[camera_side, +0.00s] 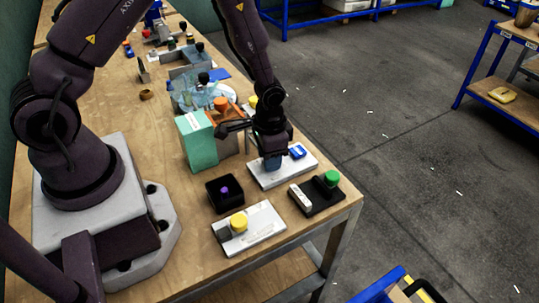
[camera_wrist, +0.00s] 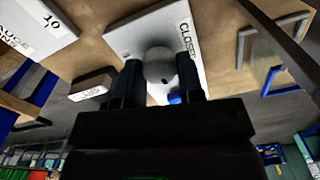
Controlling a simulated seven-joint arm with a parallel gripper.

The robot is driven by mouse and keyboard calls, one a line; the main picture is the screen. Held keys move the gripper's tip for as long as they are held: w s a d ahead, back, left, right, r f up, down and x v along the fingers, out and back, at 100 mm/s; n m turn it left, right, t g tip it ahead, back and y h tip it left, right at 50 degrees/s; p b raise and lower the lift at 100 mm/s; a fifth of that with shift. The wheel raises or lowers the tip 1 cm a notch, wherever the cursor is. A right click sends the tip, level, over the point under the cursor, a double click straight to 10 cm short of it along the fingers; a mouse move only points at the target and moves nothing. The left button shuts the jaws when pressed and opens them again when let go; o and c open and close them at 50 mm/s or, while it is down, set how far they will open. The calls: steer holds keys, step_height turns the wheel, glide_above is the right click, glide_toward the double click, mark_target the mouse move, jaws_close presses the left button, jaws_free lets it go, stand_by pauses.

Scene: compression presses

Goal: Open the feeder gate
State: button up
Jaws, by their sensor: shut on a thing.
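The feeder gate looks to be the white base plate (camera_side: 262,182) near the right end of the bench. In the wrist view, the white plate (camera_wrist: 120,38) carries a "CLOSED" label (camera_wrist: 185,40). A round grey knob (camera_wrist: 158,58) sits between my two dark fingers. My gripper (camera_side: 272,163) points down over the plate; in the wrist view my gripper (camera_wrist: 160,82) is shut on the knob. In the side view the fingers hide the knob. A blue block with a pale label (camera_side: 297,152) is on the plate, right of my gripper.
A green box (camera_side: 195,142) stands behind left of the plate. A black base with a green button (camera_side: 331,179), a white plate with a yellow knob (camera_side: 239,223) and a black tray (camera_side: 210,191) lie in front. The bench edge is close on the right.

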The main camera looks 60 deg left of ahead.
steer(key=shift+m, duration=0.4)
steer(key=o, duration=0.9)
step_height(320, 180, up, 13)
steer(key=shift+r, duration=0.1)
